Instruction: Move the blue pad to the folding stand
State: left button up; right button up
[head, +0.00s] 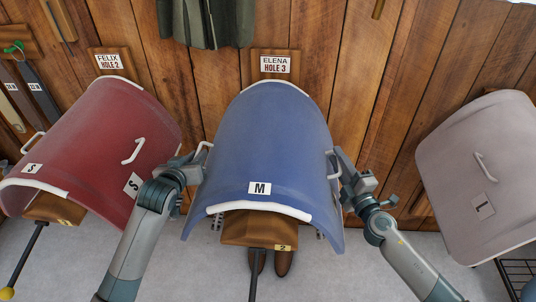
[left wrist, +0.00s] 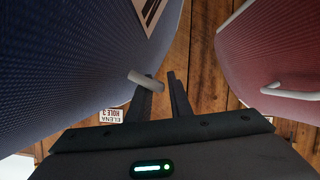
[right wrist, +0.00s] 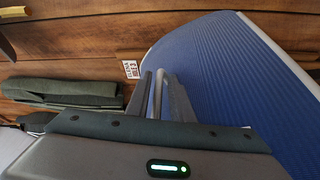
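The blue pad (head: 268,135), marked M, lies draped over a wooden rack (head: 255,230) under the sign ELENA HOLE 3. White handles stand on its left (head: 203,147) and right (head: 331,155) sides. My left gripper (head: 199,158) is at the left handle; in the left wrist view the handle (left wrist: 146,80) crosses one finger and a gap shows between the fingers. My right gripper (head: 338,157) is at the right handle; in the right wrist view the handle (right wrist: 158,92) runs between the fingers, which look slightly apart. No folding stand is identifiable.
A red pad (head: 95,140) marked S hangs close on the left, beside my left arm. A grey pad (head: 480,170) is at the right. Green cloth (head: 205,22) hangs on the wooden wall above. Brown boots (head: 283,263) stand on the floor below the rack.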

pick_arm(q)
grip_shut()
pick_arm(e)
grip_shut()
pick_arm(q)
jog(key=shift+r, duration=0.1)
pick_arm(e)
jog(key=shift+r, duration=0.15)
